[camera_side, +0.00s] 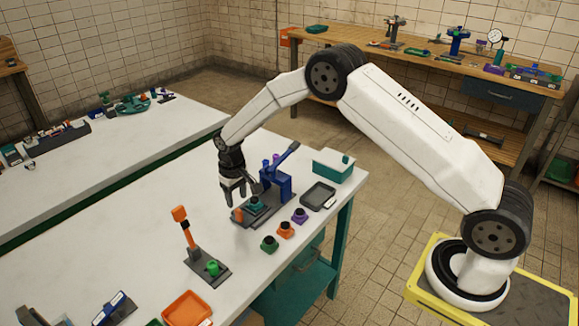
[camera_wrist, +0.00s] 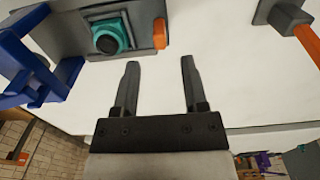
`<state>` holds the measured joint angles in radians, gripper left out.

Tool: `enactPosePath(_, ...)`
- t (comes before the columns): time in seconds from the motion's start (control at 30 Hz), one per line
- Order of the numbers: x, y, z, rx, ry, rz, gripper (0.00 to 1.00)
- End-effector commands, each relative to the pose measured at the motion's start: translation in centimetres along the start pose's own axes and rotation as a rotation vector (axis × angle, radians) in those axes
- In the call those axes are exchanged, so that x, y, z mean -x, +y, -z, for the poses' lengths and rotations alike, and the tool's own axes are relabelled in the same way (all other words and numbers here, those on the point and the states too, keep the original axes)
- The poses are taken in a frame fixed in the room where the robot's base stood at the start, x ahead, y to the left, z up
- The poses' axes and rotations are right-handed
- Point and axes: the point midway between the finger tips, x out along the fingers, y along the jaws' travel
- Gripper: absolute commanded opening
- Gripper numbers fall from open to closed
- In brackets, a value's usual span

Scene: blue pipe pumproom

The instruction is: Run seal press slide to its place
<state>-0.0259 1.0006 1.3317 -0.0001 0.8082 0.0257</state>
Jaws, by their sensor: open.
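The seal press has a blue frame and lever (camera_side: 276,180) over a grey base (camera_side: 268,213). Its teal slide (camera_side: 254,204) sits on the base, between the blue frame and an orange block (camera_side: 238,215) at the base's left end. In the wrist view the teal slide (camera_wrist: 123,28) carries a round black piece (camera_wrist: 108,38); the orange block (camera_wrist: 160,33) is to its right and the blue frame (camera_wrist: 35,70) to its left. My gripper (camera_side: 235,198) is open and empty above the table beside the base. Its fingertips (camera_wrist: 160,63) are apart from the slide.
Green (camera_side: 269,243), orange (camera_side: 286,229) and purple (camera_side: 300,215) pieces stand in front of the press. A grey tray (camera_side: 318,196) and teal box (camera_side: 334,165) are to the right. An orange-handled device (camera_side: 190,240) stands front left. The table left of the press is clear.

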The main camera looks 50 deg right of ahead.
Motion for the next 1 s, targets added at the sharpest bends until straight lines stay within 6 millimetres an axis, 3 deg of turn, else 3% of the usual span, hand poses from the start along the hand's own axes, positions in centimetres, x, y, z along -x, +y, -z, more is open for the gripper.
enactPosePath(0.4, -4.8, 0.0, 0.0, 0.000, 0.000, 0.000, 0.56)
enactPosePath(0.87, -5.9, 0.0, 0.0, 0.000, 0.001, 0.000, 0.56)
enactPosePath(0.9, -5.9, 0.0, 0.0, 0.000, 0.001, 0.000, 0.53)
enactPosePath(1.0, -5.9, 0.0, 0.0, 0.000, 0.001, 0.000, 0.21)
